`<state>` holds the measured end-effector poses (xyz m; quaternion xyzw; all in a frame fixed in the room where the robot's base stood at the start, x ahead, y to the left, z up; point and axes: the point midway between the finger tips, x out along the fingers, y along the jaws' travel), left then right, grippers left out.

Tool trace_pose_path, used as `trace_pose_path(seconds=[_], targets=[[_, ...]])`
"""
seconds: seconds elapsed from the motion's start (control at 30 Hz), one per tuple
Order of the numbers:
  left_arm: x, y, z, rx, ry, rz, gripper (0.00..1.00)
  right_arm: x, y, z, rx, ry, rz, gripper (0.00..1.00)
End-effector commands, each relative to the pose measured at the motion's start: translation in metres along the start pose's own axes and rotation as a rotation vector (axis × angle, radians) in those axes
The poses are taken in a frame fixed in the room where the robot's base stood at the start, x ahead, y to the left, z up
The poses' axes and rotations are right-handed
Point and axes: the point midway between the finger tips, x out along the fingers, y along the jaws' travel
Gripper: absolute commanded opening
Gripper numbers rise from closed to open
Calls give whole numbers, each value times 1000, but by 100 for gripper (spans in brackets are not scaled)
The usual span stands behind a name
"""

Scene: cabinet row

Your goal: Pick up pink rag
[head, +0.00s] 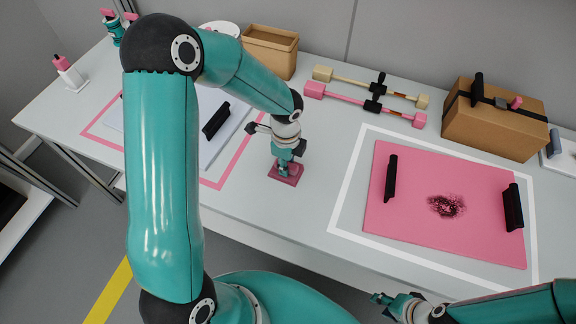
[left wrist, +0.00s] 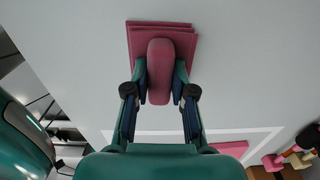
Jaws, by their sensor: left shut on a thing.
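The pink rag (head: 284,180) lies on the grey table near its front edge, left of the large pink board. In the left wrist view it is a flat folded stack (left wrist: 189,45) with a rounded pink ridge (left wrist: 160,72) on top. My left gripper (head: 287,160) points down over the rag. In the left wrist view its fingers are shut on the two sides of the ridge. The rag's flat part appears to rest on the table. My right gripper (head: 378,299) is low at the front, apart from the rag; its fingers are too small to judge.
A pink board (head: 400,220) with a dark smudge and two black handles lies inside a white outline on the right. Behind are pink-and-beige bars (head: 350,103), a strapped cardboard box (head: 490,130) and an open brown box (head: 270,50). A white board (head: 215,140) lies left of the rag.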

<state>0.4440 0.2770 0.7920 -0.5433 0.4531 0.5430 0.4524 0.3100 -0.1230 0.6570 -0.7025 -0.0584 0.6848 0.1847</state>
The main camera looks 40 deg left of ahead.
Motion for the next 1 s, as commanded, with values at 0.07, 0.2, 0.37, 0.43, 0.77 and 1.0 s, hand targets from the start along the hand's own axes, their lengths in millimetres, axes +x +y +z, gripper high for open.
trace_pose_path(seconds=[0.07,0.2,0.37,0.43,0.77,1.0], targets=[[-2,0,0,0,0,0,0,0,0,0,0,0,0,40],[-10,-1,0,-2,-1,-2,0,-1,0,0,0,0,0,40],[-30,-1,0,0,0,-4,0,-2,-1,0,0,0,0,40],[-42,-1,0,0,-1,-5,0,-2,-1,0,0,0,0,40],[-122,-2,-1,0,1,-8,0,-4,-1,0,0,0,0,40],[-170,-1,-1,2,0,-5,0,-4,-2,0,0,0,0,40]])
